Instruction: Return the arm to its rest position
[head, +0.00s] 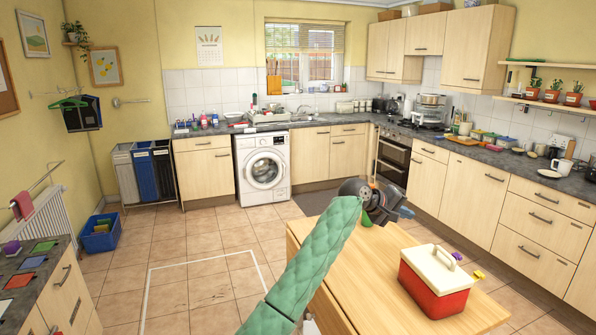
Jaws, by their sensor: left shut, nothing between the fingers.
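My left arm, in a green quilted sleeve, reaches up from the bottom middle of the head view. My left gripper (398,210), dark grey and black, is at its far end, in front of the far part of the wooden table (352,268) in this view. Its jaws are shut with nothing held. The fingers are small and partly hidden behind the wrist. My right gripper is out of view.
A red cool box with a white lid (437,283) stands on the table, with small purple and yellow items beyond it. A washing machine (263,168), counters and oven (392,162) line the back. Tiled floor is free at left, near a blue crate (100,238).

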